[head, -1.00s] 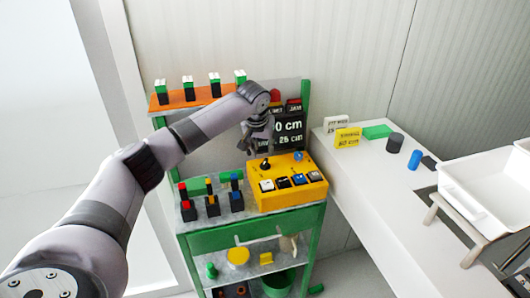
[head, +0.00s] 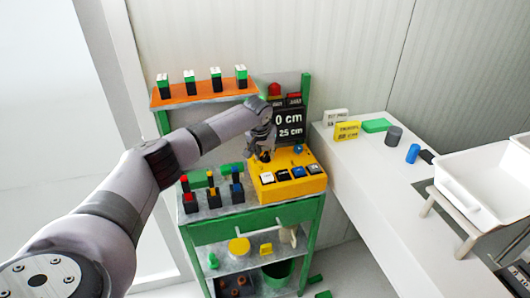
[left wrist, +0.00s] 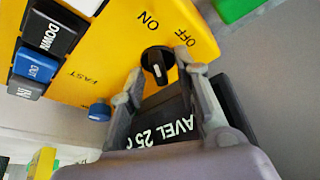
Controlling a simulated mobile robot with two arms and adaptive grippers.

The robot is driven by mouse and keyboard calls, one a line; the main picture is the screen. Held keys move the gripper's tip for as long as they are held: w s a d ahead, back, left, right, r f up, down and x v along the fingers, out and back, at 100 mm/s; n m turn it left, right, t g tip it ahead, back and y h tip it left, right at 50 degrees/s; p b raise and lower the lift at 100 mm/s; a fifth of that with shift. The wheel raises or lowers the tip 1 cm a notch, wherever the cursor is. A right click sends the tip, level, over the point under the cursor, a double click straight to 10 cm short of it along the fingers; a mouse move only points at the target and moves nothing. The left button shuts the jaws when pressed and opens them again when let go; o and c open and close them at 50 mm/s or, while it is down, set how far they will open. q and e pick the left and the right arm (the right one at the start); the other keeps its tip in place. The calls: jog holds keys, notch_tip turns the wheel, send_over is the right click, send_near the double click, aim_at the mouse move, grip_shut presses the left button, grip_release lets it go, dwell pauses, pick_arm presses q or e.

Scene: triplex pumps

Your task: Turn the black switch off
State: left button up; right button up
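The black switch (left wrist: 157,62) is a round knob with a raised grip and a small white mark, on the yellow control box (left wrist: 115,40). ON and OFF are printed on either side of it. In the head view the yellow box (head: 290,184) stands on the green-framed cart, and the switch is largely hidden by my gripper. My left gripper (head: 263,154) is just above the switch. In the left wrist view its open fingers (left wrist: 161,72) stand on either side of the knob; I cannot tell whether they touch it. My right gripper is not in view.
Several push buttons (head: 282,174) and a blue knob (head: 298,149) are also on the box. Several coloured button posts (head: 210,188) stand left of it. A black display (head: 287,122) is behind. A white table (head: 365,180) with a white bin (head: 490,178) is at right.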

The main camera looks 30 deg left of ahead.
pick_arm(q)
grip_shut()
dwell(0.3)
jog(key=shift+m+h+p, duration=0.3)
jog(key=shift+m+p, duration=0.05)
jog(key=shift+m, duration=0.45)
jog(key=shift+o, duration=0.5)
grip_release()
jog(key=shift+o, duration=0.2)
jog(key=shift+f, duration=0.1)
